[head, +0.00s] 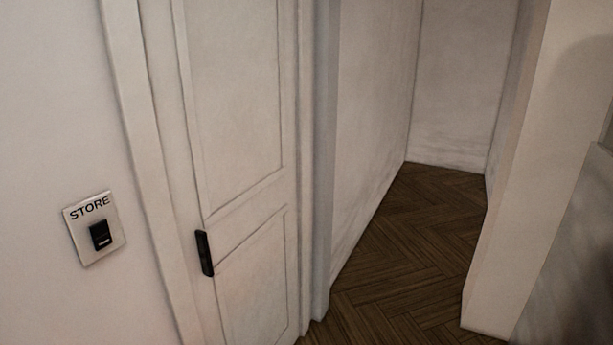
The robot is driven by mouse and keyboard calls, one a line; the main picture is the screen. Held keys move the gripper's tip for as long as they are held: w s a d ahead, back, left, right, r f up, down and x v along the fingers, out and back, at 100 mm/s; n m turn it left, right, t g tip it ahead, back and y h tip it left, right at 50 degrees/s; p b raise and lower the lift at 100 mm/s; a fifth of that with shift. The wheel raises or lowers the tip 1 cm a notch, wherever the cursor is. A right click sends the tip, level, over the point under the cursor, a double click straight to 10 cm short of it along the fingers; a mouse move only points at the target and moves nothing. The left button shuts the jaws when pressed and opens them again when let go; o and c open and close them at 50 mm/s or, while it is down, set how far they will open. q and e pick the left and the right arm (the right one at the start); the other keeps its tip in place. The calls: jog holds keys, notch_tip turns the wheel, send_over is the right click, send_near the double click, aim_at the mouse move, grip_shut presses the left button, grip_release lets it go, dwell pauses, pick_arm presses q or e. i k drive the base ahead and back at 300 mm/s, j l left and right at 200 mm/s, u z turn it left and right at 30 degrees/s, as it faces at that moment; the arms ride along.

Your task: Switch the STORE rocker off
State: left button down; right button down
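The STORE switch plate (80,246) is a pale square plate on the white wall at the left of the head view, with "STORE" in dark letters across its top. Its black rocker (100,236) sits in the lower middle of the plate, with a small light mark near its bottom edge. I cannot tell for sure from this view which way the rocker is tipped. Neither of my grippers is in view, and nothing touches the plate.
A white panelled door (235,100) with a black handle (204,253) stands to the right of the plate, inside a white frame (150,150). Beyond it a passage with a dark herringbone wood floor (410,250) is clear. A pale wall end (530,170) stands at the right.

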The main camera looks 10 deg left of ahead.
aim_at(100, 232)
jog(key=u, duration=1.35)
